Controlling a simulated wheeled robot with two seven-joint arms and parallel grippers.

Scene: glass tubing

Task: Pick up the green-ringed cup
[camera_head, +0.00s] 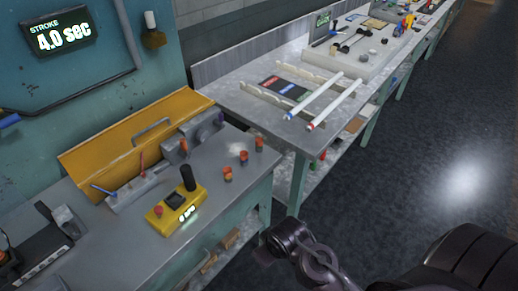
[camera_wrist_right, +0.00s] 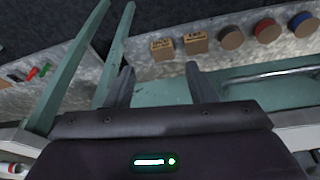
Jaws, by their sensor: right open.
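Several small orange-red cups stand on the near grey bench in the head view: a front cup (camera_head: 228,174), a middle cup (camera_head: 244,157) and a back cup (camera_head: 259,144). They are too small for me to tell which, if any, has a green ring. My right gripper (camera_wrist_right: 158,86) is open and empty in the right wrist view, its two dark fingers apart. It faces a lower shelf, and none of the cups shows there. In the head view, dark parts of my own arm show at the bottom, to the right of the bench. My left gripper is not in view.
A second bench with glass tubes (camera_head: 325,97) stands beyond. The wrist view shows cork blocks (camera_wrist_right: 162,49) and round discs (camera_wrist_right: 267,30) on the shelf.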

